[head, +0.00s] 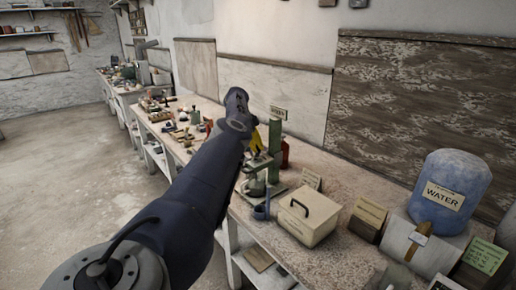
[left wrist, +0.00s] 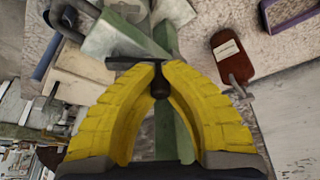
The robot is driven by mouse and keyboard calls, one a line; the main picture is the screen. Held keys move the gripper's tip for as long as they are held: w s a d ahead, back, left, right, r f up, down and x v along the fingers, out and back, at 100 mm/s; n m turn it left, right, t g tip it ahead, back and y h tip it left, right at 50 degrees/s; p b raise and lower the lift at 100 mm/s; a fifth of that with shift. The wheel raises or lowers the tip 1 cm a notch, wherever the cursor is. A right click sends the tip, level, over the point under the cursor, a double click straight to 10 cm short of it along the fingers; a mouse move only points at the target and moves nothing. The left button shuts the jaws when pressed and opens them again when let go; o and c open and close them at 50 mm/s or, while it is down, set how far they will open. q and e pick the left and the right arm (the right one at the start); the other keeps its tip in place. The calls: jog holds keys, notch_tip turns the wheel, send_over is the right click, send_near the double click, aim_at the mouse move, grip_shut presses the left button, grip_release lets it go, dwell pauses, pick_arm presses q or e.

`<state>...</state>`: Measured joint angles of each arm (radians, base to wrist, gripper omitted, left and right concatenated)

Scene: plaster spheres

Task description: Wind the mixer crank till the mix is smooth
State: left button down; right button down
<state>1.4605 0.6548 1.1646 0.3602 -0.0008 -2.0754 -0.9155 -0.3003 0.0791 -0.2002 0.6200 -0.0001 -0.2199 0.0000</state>
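The green mixer (head: 274,140) stands on the bench; its column (left wrist: 168,135) also shows between my fingers in the left wrist view. My left gripper (head: 257,142) has yellow fingers and is beside the mixer's upper part. In the left wrist view, the left gripper (left wrist: 158,70) has its fingertips closed in around the dark crank knob (left wrist: 160,88). A dark crank bar (left wrist: 124,65) runs out to the left past the fingertips. A small bowl (head: 254,188) sits at the mixer's foot; I cannot see the mix inside it. My right gripper is not in view.
A cream box with a dark handle (head: 310,212) and a blue mug (head: 260,212) stand in front of the mixer. A red-brown bottle (left wrist: 233,53) is close behind it. A blue water jug (head: 450,190) stands at the right. Small items crowd the bench's far end.

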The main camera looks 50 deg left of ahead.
pick_arm(q)
jog(key=shift+s+a+n, duration=0.1)
jog(key=shift+a+n, duration=0.05)
jog(key=shift+n, duration=0.35)
dwell(0.3)
jog(key=s+a+n+y, duration=0.1)
jog(key=s+n+y, duration=0.4)
jog(key=n, duration=0.8)
jog(key=shift+s+n, duration=0.4)
jog(key=shift+s, duration=0.25)
jog(key=shift+a, duration=0.1)
jog(key=c, duration=1.3)
grip_release()
jog(key=shift+r, duration=0.1)
jog(key=v, duration=1.2)
jog(key=shift+s+d, duration=0.2)
